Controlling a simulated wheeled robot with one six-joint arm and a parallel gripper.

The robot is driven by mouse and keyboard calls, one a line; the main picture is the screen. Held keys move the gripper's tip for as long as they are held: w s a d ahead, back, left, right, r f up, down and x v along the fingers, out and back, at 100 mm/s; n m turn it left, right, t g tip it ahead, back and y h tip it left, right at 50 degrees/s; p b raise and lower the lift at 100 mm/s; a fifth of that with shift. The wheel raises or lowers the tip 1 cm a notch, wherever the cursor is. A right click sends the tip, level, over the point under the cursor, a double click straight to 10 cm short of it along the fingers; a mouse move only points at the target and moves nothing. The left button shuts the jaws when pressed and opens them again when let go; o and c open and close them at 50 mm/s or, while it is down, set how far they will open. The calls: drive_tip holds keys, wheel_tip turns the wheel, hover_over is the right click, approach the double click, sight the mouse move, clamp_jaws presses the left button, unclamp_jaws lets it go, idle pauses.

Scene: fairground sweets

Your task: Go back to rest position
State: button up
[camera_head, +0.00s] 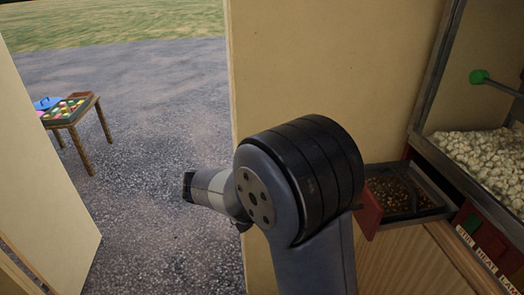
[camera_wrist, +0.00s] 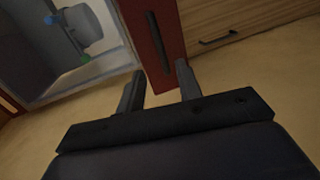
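My gripper (camera_wrist: 160,87) shows in the wrist view with its two dark fingers apart and nothing between them. Past the fingertips is a red panel (camera_wrist: 152,35) with a dark slot-like strip on it. In the head view my arm rises in front of the wall and its large black joint fills the middle. The fingers cannot be made out in the head view.
An open drawer (camera_head: 368,208) of brown kernels juts out right of my arm, below a popcorn machine (camera_head: 480,150) with a green-knobbed lever (camera_head: 479,77). A doorway on the left opens onto gravel with a small table (camera_head: 75,116) holding coloured sweets. A wooden cabinet (camera_wrist: 235,22) shows in the wrist view.

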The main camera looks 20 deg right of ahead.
drive_tip(key=x, duration=1.1)
drive_tip(key=shift+s+d+p, duration=0.1)
drive_tip(key=shift+d+p, duration=0.2)
drive_tip(key=shift+p, duration=0.05)
drive_tip(key=shift+a, duration=0.1)
